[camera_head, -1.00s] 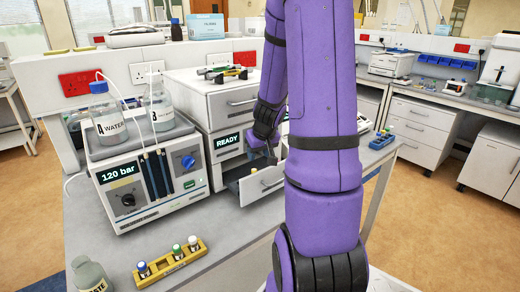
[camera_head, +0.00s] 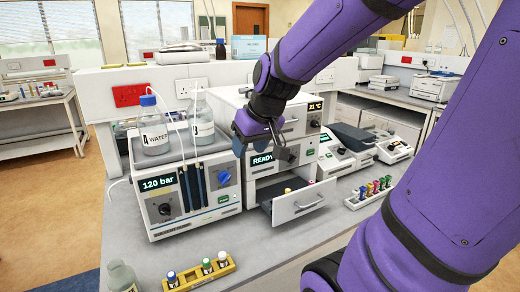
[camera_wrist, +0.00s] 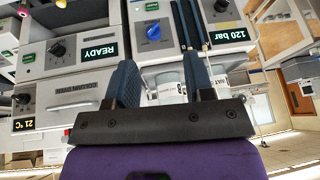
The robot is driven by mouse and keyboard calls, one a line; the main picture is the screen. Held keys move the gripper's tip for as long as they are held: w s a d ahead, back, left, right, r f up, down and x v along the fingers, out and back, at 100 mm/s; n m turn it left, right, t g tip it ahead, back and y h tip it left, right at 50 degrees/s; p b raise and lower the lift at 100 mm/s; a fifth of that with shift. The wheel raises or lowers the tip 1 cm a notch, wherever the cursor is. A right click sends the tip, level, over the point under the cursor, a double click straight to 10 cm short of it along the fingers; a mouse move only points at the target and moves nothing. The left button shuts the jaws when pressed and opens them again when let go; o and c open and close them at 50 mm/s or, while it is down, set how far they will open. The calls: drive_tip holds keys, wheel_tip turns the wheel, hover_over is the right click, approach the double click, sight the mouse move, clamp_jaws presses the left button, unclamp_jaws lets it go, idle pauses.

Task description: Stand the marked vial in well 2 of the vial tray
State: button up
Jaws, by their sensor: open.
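I cannot tell which vial is marked, nor make out a well 2. My gripper (camera_head: 283,151) is open and empty, above the drawer in front of the READY unit. In the wrist view, my gripper (camera_wrist: 160,82) shows its two fingers apart with nothing between them.
The pump unit (camera_head: 190,190) with two bottles stands left of the drawer unit. A white rack of coloured items (camera_head: 357,203) stands to the right. The table between pump and yellow rack is clear.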

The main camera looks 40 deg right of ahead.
drive_tip(key=s+a+r+n, duration=0.1)
drive_tip(key=s+a+r, duration=0.4)
drive_tip(key=s, duration=0.6)
drive_tip(key=shift+s+a+r, duration=0.15)
drive_tip(key=shift+s+a, duration=0.15)
drive_tip(key=shift+a, duration=0.95)
